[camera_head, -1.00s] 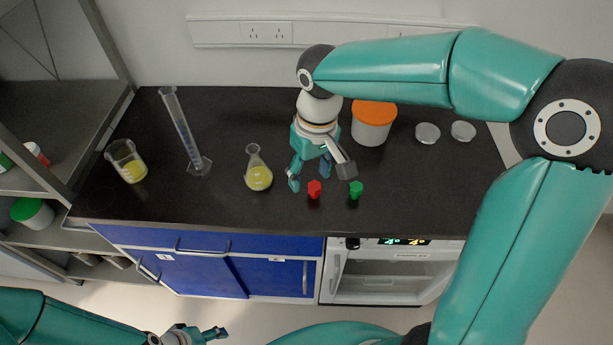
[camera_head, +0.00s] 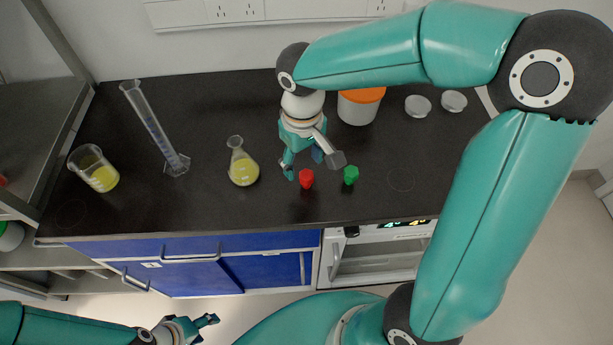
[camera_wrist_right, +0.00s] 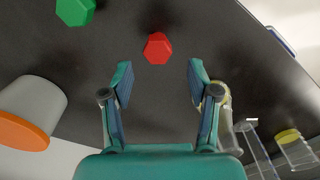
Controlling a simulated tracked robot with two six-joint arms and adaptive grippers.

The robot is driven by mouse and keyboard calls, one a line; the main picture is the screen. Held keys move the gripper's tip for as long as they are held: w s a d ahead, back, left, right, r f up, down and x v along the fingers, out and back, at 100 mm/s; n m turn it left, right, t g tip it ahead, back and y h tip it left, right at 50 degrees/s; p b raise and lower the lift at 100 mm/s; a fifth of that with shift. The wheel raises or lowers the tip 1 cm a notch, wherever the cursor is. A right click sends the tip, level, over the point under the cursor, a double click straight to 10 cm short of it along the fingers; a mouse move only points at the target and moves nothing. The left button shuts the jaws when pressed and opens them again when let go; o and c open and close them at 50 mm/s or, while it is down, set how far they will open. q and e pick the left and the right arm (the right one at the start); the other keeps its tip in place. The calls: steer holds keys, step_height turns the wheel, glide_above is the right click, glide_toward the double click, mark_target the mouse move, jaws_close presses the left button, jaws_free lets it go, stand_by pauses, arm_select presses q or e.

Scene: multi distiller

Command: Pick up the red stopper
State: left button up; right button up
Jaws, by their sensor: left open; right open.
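The red stopper (camera_head: 306,179) stands on the black counter near its front edge. In the right wrist view the red stopper (camera_wrist_right: 157,48) lies ahead of the fingertips, near the midline between them. My right gripper (camera_head: 303,168) is open and empty, just behind the red stopper; its fingers (camera_wrist_right: 160,80) are spread apart and do not touch the stopper. My left gripper (camera_head: 207,322) is open and empty, low in front of the blue cabinets, away from the counter.
A green stopper (camera_head: 351,175) stands right of the red one. A flask of yellow liquid (camera_head: 243,168) is to the left, with a graduated cylinder (camera_head: 155,130) and a beaker (camera_head: 95,170) farther left. An orange-lidded tub (camera_head: 358,108) stands behind. The counter's front right is clear.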

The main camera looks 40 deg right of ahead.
mark_target(307, 175)
steer(key=f, duration=0.3)
steer(key=s+f, duration=0.1)
steer(key=f, duration=0.1)
steer(key=shift+d+f, duration=0.1)
steer(key=shift+d, duration=0.05)
steer(key=shift+w+f, duration=0.15)
steer(key=shift+f, duration=0.2)
steer(key=shift+c, duration=0.2)
steer(key=c, duration=0.8)
